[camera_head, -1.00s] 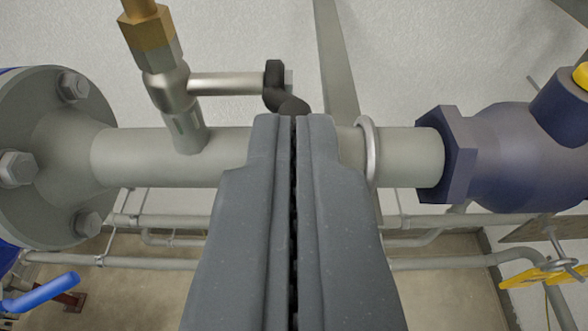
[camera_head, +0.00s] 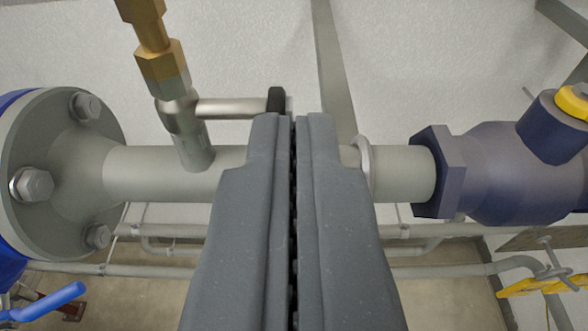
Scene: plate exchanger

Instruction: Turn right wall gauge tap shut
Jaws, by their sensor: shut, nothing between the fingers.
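The gauge tap (camera_head: 180,113) is a small silver valve on a short stub that rises from the grey horizontal pipe (camera_head: 165,172). A brass fitting (camera_head: 162,70) sits on top of it. Its silver stem (camera_head: 235,107) points right and ends in a black handle (camera_head: 276,101). Only the upper end of the handle shows; the rest is hidden behind my fingers. My gripper (camera_head: 293,118) is shut and empty, its tips just below the visible handle end and in front of the pipe. I cannot tell whether the fingers touch the handle.
A bolted grey flange (camera_head: 70,165) is at the left and a dark blue valve (camera_head: 490,170) with a hex collar is at the right. A blue lever (camera_head: 50,303) and a yellow handle (camera_head: 545,283) show low down. Thin pipes run along the wall below.

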